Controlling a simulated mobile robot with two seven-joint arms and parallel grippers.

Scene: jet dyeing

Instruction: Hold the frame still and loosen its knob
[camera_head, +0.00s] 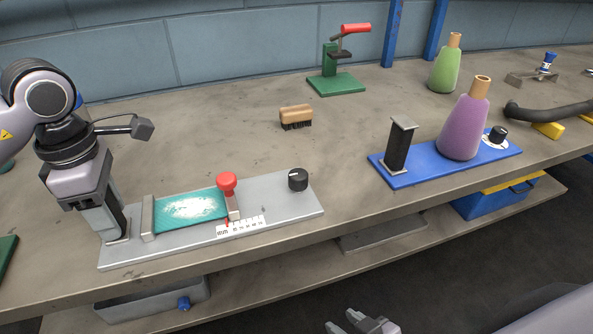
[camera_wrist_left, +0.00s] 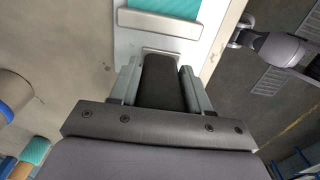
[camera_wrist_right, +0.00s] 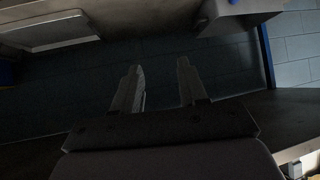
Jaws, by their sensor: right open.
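The grey frame (camera_head: 270,215) lies near the table's front edge. It carries a teal cloth (camera_head: 190,210) between metal bars, a red knob (camera_head: 227,183) on a slider by a white scale, and a black knob (camera_head: 298,180) at its right end. My left gripper (camera_head: 118,236) is at the frame's left end, pointing down. In the left wrist view its fingers (camera_wrist_left: 160,85) are closed around a black upright handle (camera_wrist_left: 162,82). My right gripper (camera_head: 362,324) is open and empty, low in front of the table; the right wrist view shows its parted fingers (camera_wrist_right: 160,85).
A blue base (camera_head: 425,172) with a black post, purple bottle and dial stands at the right. A brush (camera_head: 296,116), green stand with red lever (camera_head: 338,80) and green bottle (camera_head: 445,65) are farther back. Bare table separates frame and blue base.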

